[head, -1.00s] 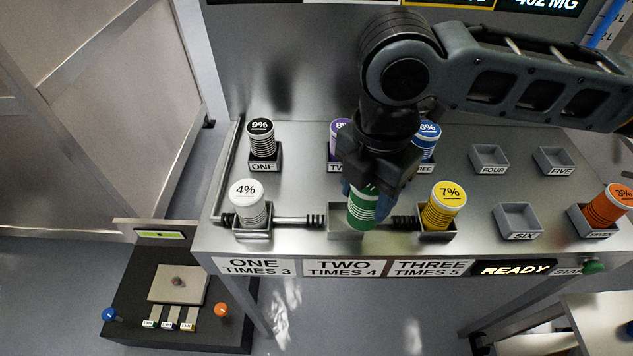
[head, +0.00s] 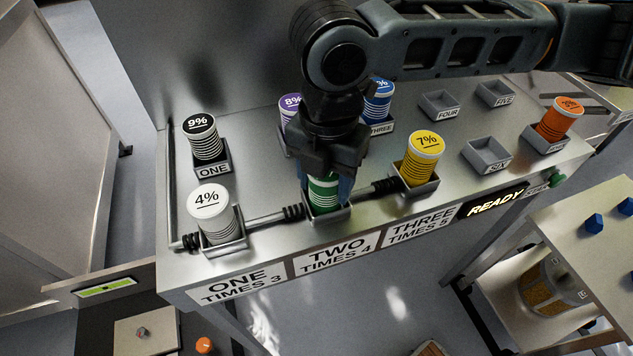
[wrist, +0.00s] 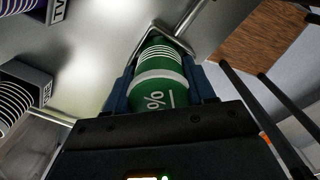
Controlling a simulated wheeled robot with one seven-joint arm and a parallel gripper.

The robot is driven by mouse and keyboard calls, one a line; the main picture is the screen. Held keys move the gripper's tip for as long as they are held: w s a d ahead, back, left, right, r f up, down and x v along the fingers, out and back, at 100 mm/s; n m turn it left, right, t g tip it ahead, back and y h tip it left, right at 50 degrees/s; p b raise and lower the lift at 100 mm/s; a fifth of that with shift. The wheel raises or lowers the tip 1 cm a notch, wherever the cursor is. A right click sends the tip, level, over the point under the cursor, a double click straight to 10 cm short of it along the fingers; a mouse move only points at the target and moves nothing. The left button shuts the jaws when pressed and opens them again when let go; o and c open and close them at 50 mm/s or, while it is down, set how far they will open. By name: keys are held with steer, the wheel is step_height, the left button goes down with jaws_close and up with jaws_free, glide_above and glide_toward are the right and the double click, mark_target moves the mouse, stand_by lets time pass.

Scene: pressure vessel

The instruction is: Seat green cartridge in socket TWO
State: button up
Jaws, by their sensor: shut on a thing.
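My gripper (head: 325,180) is shut on the green cartridge (head: 323,194), its fingers on either side of it. In the head view the cartridge stands about upright with its lower end at the front socket TWO (head: 333,213), above the "TWO TIMES 4" label. In the wrist view the green cartridge (wrist: 160,82) lies between the blue fingers, with its far end at the metal socket rim (wrist: 178,40). I cannot tell whether it is fully down. My gripper hides the cartridge's top in the head view.
The white 4% cartridge (head: 213,215) stands in front socket ONE, the yellow 7% cartridge (head: 421,158) in front socket THREE. Behind are the black 9% (head: 204,138), purple 8% (head: 290,108) and blue (head: 378,103) cartridges. An orange cartridge (head: 558,119) is at right. Sockets FOUR, FIVE and SIX (head: 486,154) are empty.

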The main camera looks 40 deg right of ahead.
steer(key=shift+f, duration=0.15)
steer(key=o, duration=1.2)
steer(key=shift+o, duration=0.2)
step_height(320, 180, up, 12)
steer(key=shift+r, duration=0.2)
